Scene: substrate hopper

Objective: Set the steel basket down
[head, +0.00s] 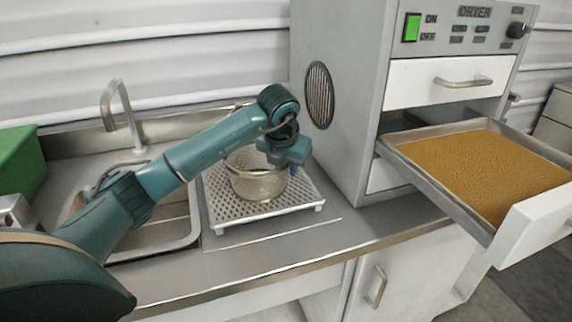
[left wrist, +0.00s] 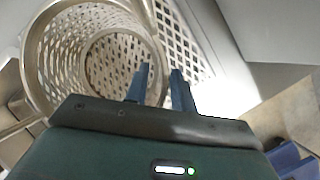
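The steel basket (head: 257,186), a round perforated pot with a shiny rim, stands upright on the white perforated stand (head: 228,213) on the counter. It also shows in the left wrist view (left wrist: 38,62), seen from above, with its holed floor visible. My left gripper (head: 283,158) is over the basket's right rim. In the left wrist view its two blue fingers (left wrist: 160,70) are apart, one over the basket's inside and one outside its wall, with a gap between them. The gripper hides part of the rim in the head view.
A dryer (head: 345,60) stands right of the stand, its drawer (head: 440,195) pulled out and full of brown grains, jutting past the counter edge. A sink (head: 165,240) with a tap (head: 118,110) lies to the left. A green box (head: 18,165) is at the far left.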

